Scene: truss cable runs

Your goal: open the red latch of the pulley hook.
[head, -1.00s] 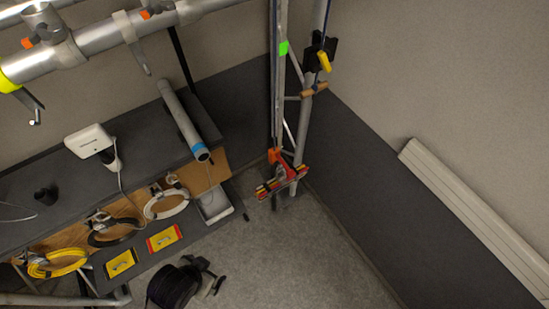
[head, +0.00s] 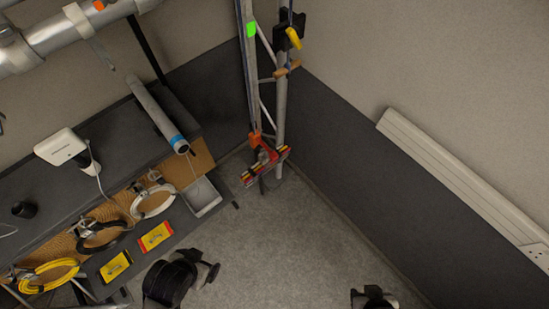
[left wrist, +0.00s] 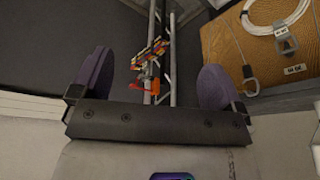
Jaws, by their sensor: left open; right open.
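The truss (head: 281,105) stands upright in the corner. An orange-red part with a red and yellow striped piece (head: 265,160) sits low on it; I cannot make out a separate hook or latch there. The same part shows in the left wrist view (left wrist: 148,83), between and beyond my fingers. My left gripper (head: 207,272) is low in the head view, below and left of that part and apart from it. In the left wrist view its purple fingers (left wrist: 160,82) are wide apart and empty. My right gripper (head: 373,297) shows only partly at the bottom edge, apart from the truss.
A dark bench (head: 105,130) on the left holds a white device (head: 62,147) and a grey tube (head: 157,113). Coiled cables (head: 153,201) hang on its front. A black clamp with a yellow handle (head: 291,36) is higher on the truss. The floor right of the truss is clear.

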